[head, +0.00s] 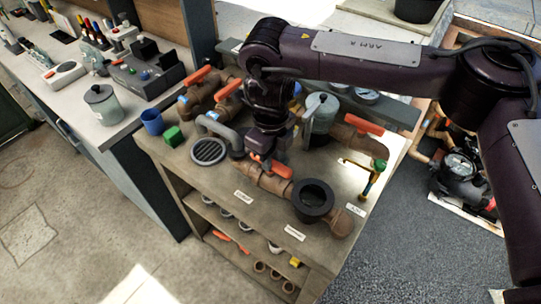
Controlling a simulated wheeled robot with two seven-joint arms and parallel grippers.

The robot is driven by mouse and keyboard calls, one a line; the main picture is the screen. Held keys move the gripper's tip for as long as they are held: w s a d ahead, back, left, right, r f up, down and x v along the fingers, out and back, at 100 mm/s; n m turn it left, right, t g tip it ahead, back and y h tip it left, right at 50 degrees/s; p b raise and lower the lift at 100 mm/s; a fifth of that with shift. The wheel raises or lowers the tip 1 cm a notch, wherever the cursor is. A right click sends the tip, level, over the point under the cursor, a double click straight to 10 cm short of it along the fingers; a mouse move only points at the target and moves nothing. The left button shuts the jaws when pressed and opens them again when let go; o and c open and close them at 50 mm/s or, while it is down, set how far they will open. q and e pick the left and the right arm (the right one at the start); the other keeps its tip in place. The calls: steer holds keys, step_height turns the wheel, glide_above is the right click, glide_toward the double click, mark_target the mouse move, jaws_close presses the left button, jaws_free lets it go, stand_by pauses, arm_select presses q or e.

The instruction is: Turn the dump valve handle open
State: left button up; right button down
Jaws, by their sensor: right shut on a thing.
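My right gripper (266,155) reaches down from above onto an orange valve handle (281,170) on the brown pipe in the front middle of the bench. It is shut on this handle, and its jaws and wrist hide part of it. The handle lies roughly along its pipe (275,185). The labels are too small to read, so I cannot confirm from them that this is the dump valve. My left gripper is not in view.
Other orange handles stand at the back left (200,75) and right (363,124). A round drain grate (208,151), a black ring (313,199) and a clear-walled pot (321,113) stand close by.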

steer(key=shift+r, duration=0.1)
stand_by(0.5)
steer(key=c, duration=1.3)
jaws_free()
steer(key=shift+r+b, duration=0.4)
steer(key=shift+r, duration=3.45)
